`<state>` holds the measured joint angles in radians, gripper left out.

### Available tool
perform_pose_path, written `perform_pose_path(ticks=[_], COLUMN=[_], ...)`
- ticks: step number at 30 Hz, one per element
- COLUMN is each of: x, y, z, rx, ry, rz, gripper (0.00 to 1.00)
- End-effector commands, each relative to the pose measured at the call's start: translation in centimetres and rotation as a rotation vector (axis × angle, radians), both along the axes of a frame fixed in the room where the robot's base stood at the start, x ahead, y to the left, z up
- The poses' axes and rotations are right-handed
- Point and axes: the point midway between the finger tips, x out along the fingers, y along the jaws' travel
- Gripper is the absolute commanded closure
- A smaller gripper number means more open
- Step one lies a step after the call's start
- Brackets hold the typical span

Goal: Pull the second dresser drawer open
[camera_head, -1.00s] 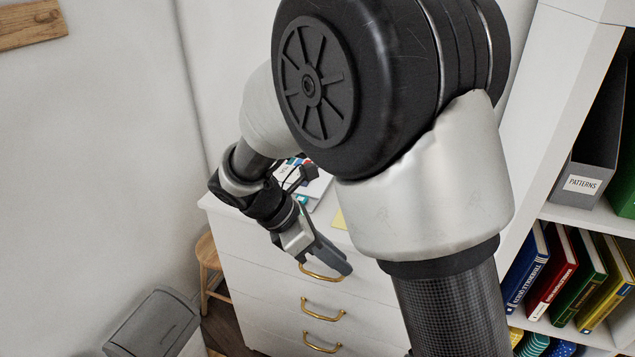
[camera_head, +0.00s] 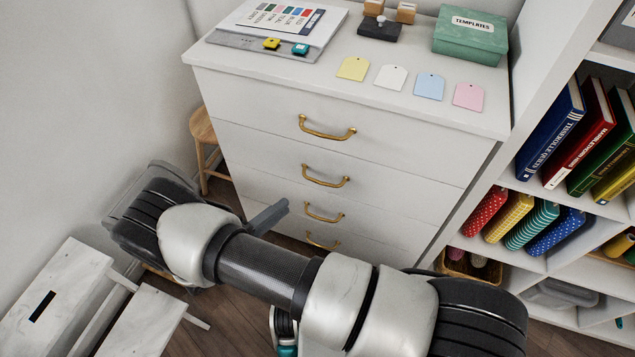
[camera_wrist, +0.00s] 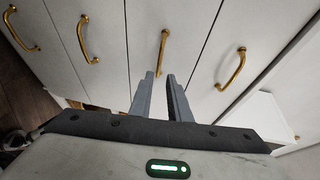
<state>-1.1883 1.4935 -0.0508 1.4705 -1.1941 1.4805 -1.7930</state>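The white dresser (camera_head: 250,125) has several drawers, each with a brass handle; all fronts look flush. The second drawer's handle (camera_head: 326,178) is in plain sight in the head view. My gripper (camera_head: 283,206) is left of the handles and in front of the lower drawers there, partly hidden by my arm. In the wrist view, its two fingers (camera_wrist: 160,76) are apart with nothing between them. They point at the third handle from the left, which looks like the second drawer's handle (camera_wrist: 163,50). It lies just beyond the fingertips, and I see no contact.
Cards, a green box (camera_head: 470,35) and papers lie on the dresser top. A bookshelf (camera_head: 560,200) stands close at the right. A wooden stool (camera_head: 203,130) is at the dresser's left, and white step-like furniture (camera_head: 60,290) is at lower left.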

Motion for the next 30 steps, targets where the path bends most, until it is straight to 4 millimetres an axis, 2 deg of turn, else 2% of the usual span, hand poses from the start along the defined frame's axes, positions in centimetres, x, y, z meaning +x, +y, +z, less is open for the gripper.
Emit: perform_pose_path(ticks=[12,18,24,30], x=[6.7,9.3,10.6,10.9], y=[-6.4,-8.7,-9.9,-10.1], z=[-1.0,-1.5,-1.6,-1.6], rx=[0.001,0.003,0.004,0.005], ry=[0.0,0.0,0.0,0.0], rz=[-0.007,-0.005,-0.004,-0.004], gripper=[0.83,0.83,0.83,0.83])
